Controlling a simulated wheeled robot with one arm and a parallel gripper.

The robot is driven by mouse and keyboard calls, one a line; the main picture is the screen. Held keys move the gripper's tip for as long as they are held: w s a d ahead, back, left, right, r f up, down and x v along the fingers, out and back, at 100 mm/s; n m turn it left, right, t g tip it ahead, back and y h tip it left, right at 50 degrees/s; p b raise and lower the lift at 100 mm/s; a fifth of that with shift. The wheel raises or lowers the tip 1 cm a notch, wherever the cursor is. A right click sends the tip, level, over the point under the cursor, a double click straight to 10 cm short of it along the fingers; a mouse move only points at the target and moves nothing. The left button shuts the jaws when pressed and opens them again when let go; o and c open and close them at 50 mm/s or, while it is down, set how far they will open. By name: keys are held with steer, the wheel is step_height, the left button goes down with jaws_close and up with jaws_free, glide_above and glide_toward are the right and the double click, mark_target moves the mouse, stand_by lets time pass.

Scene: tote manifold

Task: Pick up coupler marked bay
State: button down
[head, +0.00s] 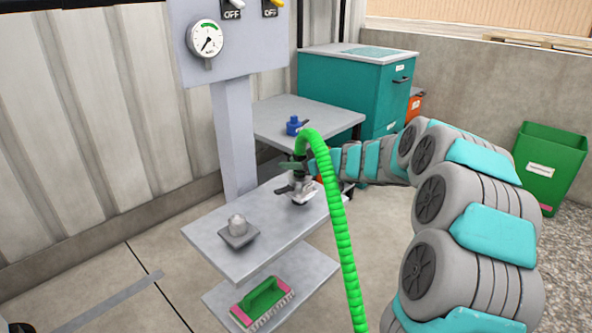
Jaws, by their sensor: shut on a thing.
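A green ribbed hose (343,240) arches up and bends down into a dark and grey coupler (299,183) with a lever on its side. The coupler is upright over the right part of the grey shelf (262,262); I cannot tell whether it touches a fitting below. My gripper (293,166) reaches in from the right and is shut on the coupler just under the hose end. The fingertips are small and partly hidden by the hose. No marking on the coupler can be read here.
A grey fitting on a square base (238,230) stands on the shelf's left part. A green brush (264,300) lies on the lower shelf. A blue fitting (293,125) sits on the table behind. A gauge panel (228,50), teal cabinet (350,90) and green bin (548,165) stand around.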

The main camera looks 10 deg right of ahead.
step_height(320, 180, up, 10)
steer(key=p, duration=0.2)
stand_by(0.5)
stand_by(0.9)
stand_by(0.6)
